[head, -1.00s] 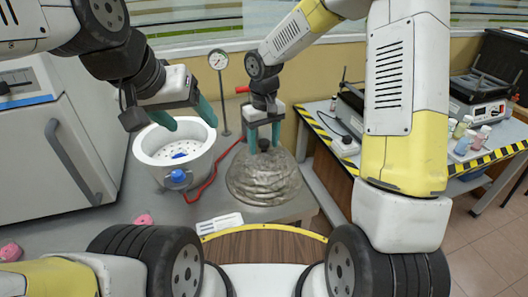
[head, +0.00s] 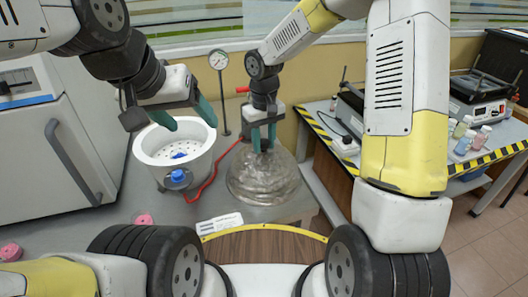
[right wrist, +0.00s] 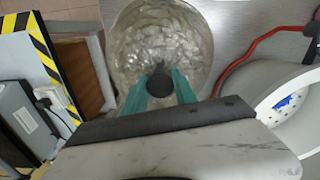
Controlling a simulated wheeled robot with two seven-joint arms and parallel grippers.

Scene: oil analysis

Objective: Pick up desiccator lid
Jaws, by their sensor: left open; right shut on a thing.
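The desiccator lid (head: 262,180) is a clear glass dome resting on the grey table at the middle of the head view. In the right wrist view the lid (right wrist: 165,40) lies below my fingers, with a dark round knob (right wrist: 159,84) at its top. My right gripper (head: 263,142) is upright above the lid, its teal fingers shut on the knob; it also shows in the right wrist view (right wrist: 160,92). My left gripper (head: 188,116) is open and empty above the white desiccator bowl (head: 140,155). The bowl holds a perforated plate with something blue on it.
A red hose (head: 212,172) runs from the bowl past a gauge (head: 218,60) on a stand. A white oven-like cabinet (head: 55,140) stands at the left. Pink pieces (head: 144,219) and a white label (head: 219,223) lie near the front edge. A second table with bottles is at right.

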